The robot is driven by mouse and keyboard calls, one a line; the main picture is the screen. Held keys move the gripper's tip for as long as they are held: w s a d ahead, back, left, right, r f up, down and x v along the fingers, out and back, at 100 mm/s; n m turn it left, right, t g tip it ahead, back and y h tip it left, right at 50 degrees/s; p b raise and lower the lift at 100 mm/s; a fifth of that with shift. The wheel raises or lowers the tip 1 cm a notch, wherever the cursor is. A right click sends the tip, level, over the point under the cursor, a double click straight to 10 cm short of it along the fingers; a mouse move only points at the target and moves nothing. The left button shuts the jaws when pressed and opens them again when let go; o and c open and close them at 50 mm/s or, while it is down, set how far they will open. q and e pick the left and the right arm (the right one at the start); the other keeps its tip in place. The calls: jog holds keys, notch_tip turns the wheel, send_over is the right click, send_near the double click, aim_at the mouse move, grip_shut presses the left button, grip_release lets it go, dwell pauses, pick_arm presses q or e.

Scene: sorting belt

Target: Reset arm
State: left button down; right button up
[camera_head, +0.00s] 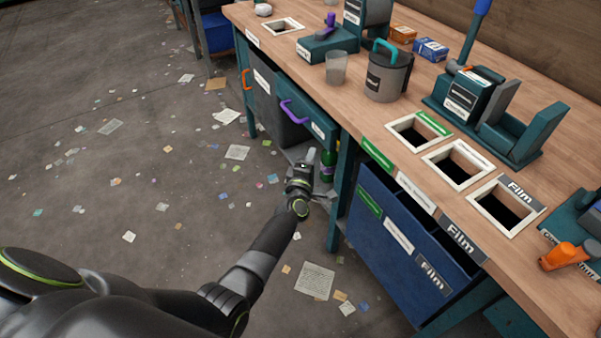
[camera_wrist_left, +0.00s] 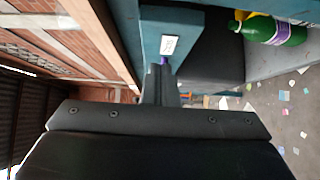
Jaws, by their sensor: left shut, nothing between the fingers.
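My left gripper (camera_head: 310,156) is low beside the workbench, in front of the shelf under the teal drawer (camera_head: 318,118). It is shut and empty. In the left wrist view its closed fingers (camera_wrist_left: 160,85) point toward the teal drawer front (camera_wrist_left: 180,22) with its white label. A bit of the purple handle shows just past the fingertips; I cannot tell whether they touch it. A green bottle (camera_head: 327,166) stands close to the right of the gripper in the head view. The bottle also shows in the left wrist view (camera_wrist_left: 275,32). My right gripper is in neither view.
The wooden workbench (camera_head: 400,135) runs along the right, with a grey jug (camera_head: 388,78), a clear cup (camera_head: 336,67) and several framed openings. A blue bin (camera_head: 395,240) hangs below it. A teal table leg (camera_head: 340,200) is near my arm. Paper scraps litter the open floor at left.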

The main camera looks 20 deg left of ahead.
pick_arm(q)
jog(key=s, duration=0.6)
jog(key=shift+s+d, duration=0.15)
jog(key=shift+s, duration=0.25)
